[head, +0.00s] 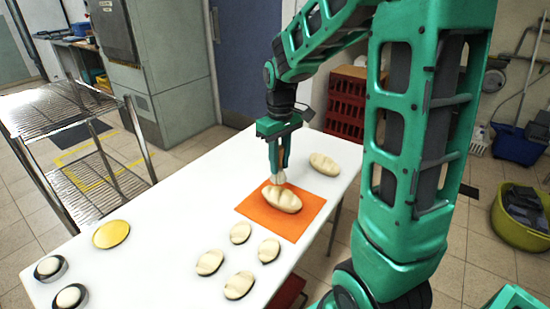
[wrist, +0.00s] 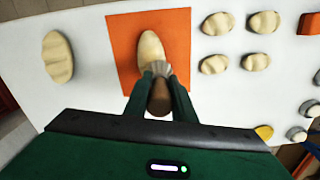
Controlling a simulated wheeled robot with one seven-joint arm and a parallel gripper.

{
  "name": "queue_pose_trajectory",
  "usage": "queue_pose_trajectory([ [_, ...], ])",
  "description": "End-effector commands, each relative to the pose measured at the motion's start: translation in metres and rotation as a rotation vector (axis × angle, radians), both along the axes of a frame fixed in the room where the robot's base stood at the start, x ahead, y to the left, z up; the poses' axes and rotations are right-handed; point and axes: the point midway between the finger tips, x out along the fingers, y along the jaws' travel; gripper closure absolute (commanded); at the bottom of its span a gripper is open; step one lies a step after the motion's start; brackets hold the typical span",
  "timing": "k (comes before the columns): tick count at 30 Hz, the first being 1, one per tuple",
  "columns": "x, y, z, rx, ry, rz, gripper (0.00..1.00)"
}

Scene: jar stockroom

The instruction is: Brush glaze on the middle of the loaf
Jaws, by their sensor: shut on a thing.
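A pale scored loaf (head: 284,200) lies on an orange mat (head: 250,207) on the white table; it also shows in the wrist view (wrist: 151,46). My gripper (head: 279,163) is above the loaf, pointing down. In the wrist view my gripper (wrist: 159,86) is shut on a brush (wrist: 159,100) with a brown handle and pale bristles. The bristles (head: 279,178) point down at the loaf's upper side; I cannot tell whether they touch it. The brush partly hides the loaf's near end in the wrist view. A shallow yellow dish (head: 111,235), perhaps the glaze, stands at the table's left.
A second loaf (head: 324,164) lies beyond the mat. Several small buns (head: 240,233) lie in front of it. Two round pieces in dark dishes (head: 70,297) sit at the near left. A wire rack (head: 75,160) stands left of the table and red crates (head: 346,105) behind it.

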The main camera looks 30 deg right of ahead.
Motion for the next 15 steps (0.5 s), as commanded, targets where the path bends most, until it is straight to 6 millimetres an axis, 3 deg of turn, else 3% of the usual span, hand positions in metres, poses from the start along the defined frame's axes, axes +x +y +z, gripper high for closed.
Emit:
queue_pose_trajectory([
  [6,0.0,0.0,0.016,0.0,0.0,0.0,0.99],
  [15,0.0,0.0,0.019,0.0,0.001,0.0,0.99],
])
